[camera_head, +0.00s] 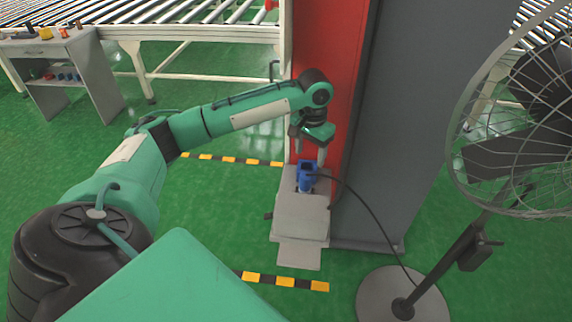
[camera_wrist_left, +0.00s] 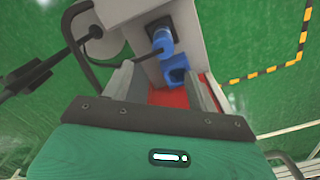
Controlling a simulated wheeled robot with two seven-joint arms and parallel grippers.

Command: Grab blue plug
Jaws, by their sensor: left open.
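The blue plug (camera_head: 307,180) sits on a grey box-like unit (camera_head: 300,215) at the foot of the red and grey pillar, with a black cable running from it. My left gripper (camera_head: 311,155) points down just above the plug, its two fingers apart. In the left wrist view the blue plug (camera_wrist_left: 174,68) shows between the open fingers of my left gripper (camera_wrist_left: 167,78). I cannot tell whether the fingers touch it. My right gripper is not in view.
The red pillar face (camera_head: 325,65) stands close behind my left gripper. The cable leads right to a standing fan (camera_head: 405,295). A roller conveyor (camera_head: 180,12) and a small table (camera_head: 60,45) stand at the back. Green floor is clear left of the unit.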

